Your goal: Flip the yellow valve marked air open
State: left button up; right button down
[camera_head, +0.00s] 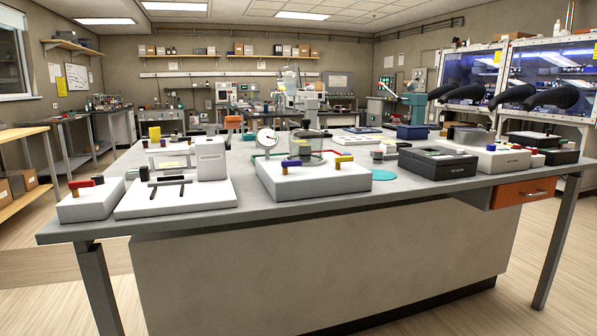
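A yellow valve handle (343,160) lies at the right side of a white box (312,184) near the front of the grey bench. A blue valve handle (291,163) sits to its left on the same box. A round gauge (266,138) and a clear cylinder (307,146) stand behind them. Any air marking is too small to read, and I cannot tell whether the valve is open. Another yellow piece (154,134) stands farther back at the left. Neither of my grippers is in view.
A white box with a red handle (80,184) and a white apparatus (208,158) stand at the bench's left. A black case (438,164) stands to the right. Glove boxes with black gloves (513,95) stand at the far right. The floor before the bench is clear.

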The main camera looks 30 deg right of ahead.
aim_at(338, 159)
jog(key=l+z, duration=0.2)
jog(key=z, duration=0.15)
jog(key=l+z, duration=0.2)
jog(key=z, duration=0.15)
jog(key=l+z, duration=0.2)
jog(key=z, duration=0.15)
jog(key=i+j, duration=0.05)
